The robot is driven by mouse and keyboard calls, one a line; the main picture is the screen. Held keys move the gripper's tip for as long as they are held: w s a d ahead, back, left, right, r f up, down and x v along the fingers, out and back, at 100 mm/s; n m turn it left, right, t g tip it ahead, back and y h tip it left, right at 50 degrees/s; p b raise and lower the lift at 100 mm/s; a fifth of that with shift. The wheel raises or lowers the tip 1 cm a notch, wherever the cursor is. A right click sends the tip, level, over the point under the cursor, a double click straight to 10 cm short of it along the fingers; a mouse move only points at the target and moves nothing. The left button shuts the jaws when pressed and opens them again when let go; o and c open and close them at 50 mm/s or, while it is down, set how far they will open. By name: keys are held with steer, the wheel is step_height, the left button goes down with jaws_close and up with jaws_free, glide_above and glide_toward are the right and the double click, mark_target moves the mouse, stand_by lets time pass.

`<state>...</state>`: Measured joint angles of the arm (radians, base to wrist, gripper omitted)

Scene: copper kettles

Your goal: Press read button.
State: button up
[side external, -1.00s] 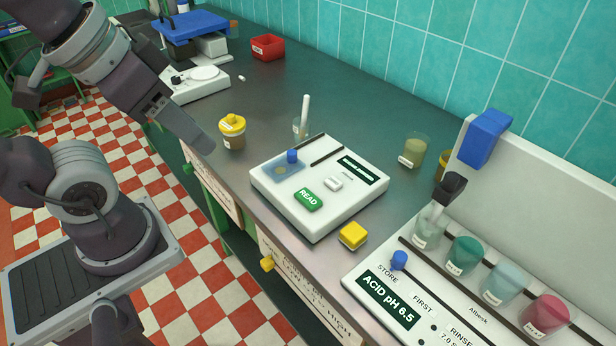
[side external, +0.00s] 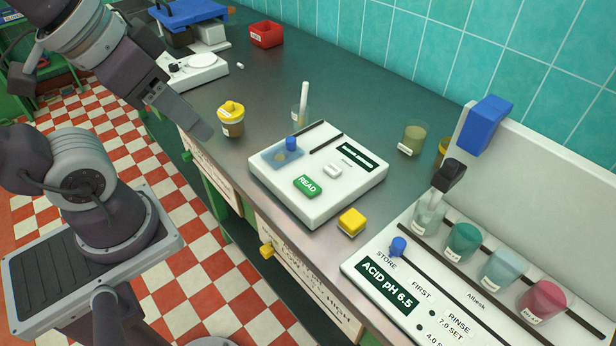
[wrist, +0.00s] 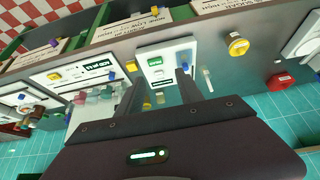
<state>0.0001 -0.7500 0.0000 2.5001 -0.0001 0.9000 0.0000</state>
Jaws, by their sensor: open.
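The green READ button (side external: 307,186) sits on the front part of a white meter box (side external: 330,205) on the dark counter. It also shows in the wrist view (wrist: 155,61), beyond my fingers. My gripper (side external: 203,132) is left of the meter in the side view, above the counter's front edge and apart from the button. In the wrist view my gripper (wrist: 158,90) has its two dark fingers spread with nothing between them. The meter also carries a blue knob (side external: 291,144), a white button (side external: 332,171) and a dark green display (side external: 357,157).
A yellow-lidded jar (side external: 231,119) stands near my gripper. A glass with a white stick (side external: 301,113) is behind the meter, and a yellow block (side external: 351,221) is at its front right. A rack with several coloured beakers (side external: 465,243) fills the right.

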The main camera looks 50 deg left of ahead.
stand_by(0.3)
jaws_close()
stand_by(1.6)
